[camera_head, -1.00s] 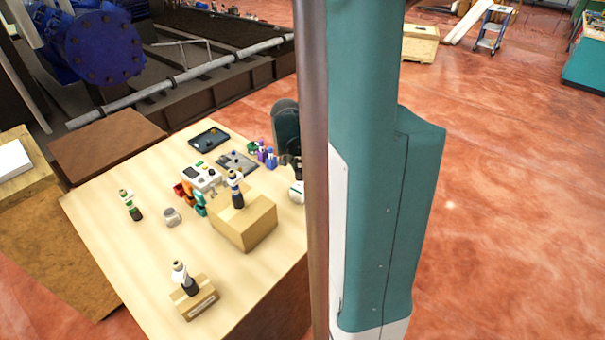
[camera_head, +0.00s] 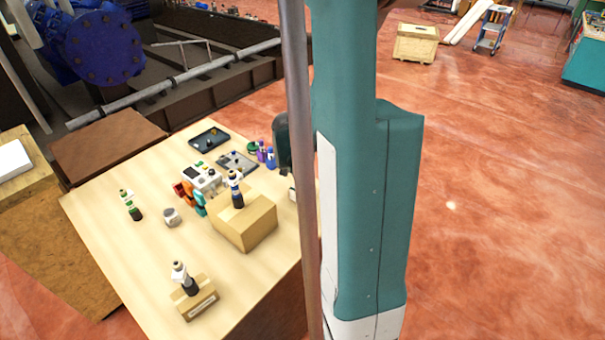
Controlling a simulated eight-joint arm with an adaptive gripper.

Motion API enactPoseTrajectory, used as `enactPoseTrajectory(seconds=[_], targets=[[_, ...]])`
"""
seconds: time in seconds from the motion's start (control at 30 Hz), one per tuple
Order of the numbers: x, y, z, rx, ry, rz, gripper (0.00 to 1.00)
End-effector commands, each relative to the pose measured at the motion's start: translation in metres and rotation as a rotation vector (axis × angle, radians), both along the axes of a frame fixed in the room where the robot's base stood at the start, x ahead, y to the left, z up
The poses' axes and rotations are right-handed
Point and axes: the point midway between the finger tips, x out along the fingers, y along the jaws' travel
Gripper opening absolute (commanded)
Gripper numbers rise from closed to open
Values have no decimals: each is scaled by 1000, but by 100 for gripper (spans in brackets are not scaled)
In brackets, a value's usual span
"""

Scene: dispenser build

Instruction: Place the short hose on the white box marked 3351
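I cannot make out a short hose, and no marking 3351 is readable. A white box-shaped device (camera_head: 205,178) with a small dark panel stands on the wooden table (camera_head: 110,240), towards its back. A flat white box-like thing (camera_head: 12,160) lies on another wooden surface at the left edge. I cannot tell which of these, if either, is the marked box. My teal arm (camera_head: 360,190) covers the table's right side. My gripper is hidden behind it, so its fingers and anything in them do not show.
A cardboard box (camera_head: 245,222) carries a dark-and-white bottle. A smaller box (camera_head: 195,298) bears another bottle at the front. A green bottle (camera_head: 132,208), a small grey jar (camera_head: 171,217), orange and teal bins and two dark trays (camera_head: 209,138) also stand there. The table's front left is clear.

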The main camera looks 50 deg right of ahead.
Motion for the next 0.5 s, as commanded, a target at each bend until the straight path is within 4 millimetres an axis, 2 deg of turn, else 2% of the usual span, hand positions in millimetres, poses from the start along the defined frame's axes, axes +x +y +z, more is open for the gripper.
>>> enactPoseTrajectory(seconds=[0.3, 0.33, 0.43, 0.5], targets=[[0, 0, -3, 0, 0, 0, 0], [0, 0, -3, 0, 0, 0, 20], [0, 0, -3, 0, 0, 0, 33], [0, 0, -2, 0, 0, 0, 33]])
